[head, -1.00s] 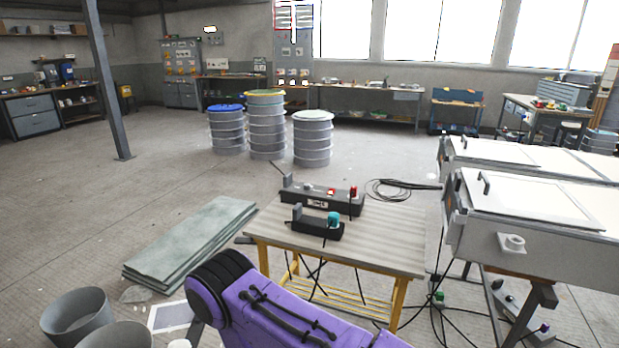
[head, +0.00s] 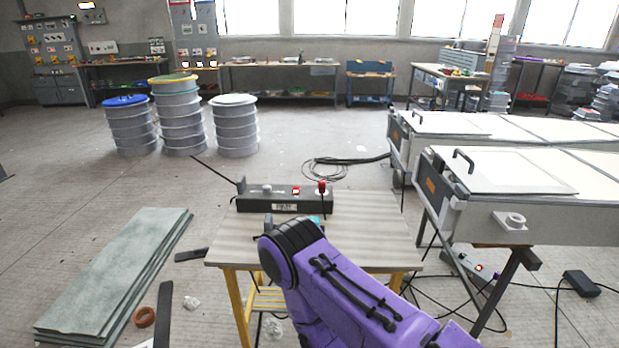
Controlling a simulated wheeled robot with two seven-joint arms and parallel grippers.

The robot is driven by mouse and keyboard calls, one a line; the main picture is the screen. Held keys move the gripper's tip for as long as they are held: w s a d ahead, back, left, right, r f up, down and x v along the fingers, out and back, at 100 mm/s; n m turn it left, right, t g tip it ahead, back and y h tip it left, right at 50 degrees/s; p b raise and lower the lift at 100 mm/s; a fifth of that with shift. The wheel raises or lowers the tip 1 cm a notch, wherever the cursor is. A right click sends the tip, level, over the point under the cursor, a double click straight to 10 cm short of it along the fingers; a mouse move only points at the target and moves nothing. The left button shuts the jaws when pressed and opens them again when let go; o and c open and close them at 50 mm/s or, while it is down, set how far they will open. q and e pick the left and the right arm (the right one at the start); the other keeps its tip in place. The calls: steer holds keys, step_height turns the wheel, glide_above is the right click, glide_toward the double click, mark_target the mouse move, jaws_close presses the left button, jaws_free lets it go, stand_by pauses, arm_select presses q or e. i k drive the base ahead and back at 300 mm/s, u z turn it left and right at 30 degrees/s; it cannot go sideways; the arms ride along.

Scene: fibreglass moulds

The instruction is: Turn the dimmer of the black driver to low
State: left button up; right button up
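A long dark box (head: 285,203) stands on the small wooden-topped table. It has a grey round knob (head: 267,189), a red switch (head: 296,190), a red knob (head: 321,187) and a pale label on its front. A bit of teal (head: 315,219) shows in front of it, mostly hidden behind my purple arm. I cannot tell from this view which unit is the black driver or how its dimmer is set. My purple arm comes in from the lower right across the table's front. Neither gripper shows.
The table (head: 370,230) has bare room on its right. White-topped moulds (head: 520,172) on stands are at the right, with cables and a black box (head: 581,283) on the floor. Stacked greenish sheets (head: 115,275) lie at left. Drums (head: 235,125) stand behind.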

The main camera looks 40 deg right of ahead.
mark_target(266, 188)
steer(key=z, duration=1)
steer(key=i, duration=0.85)
steer(key=z, duration=0.9)
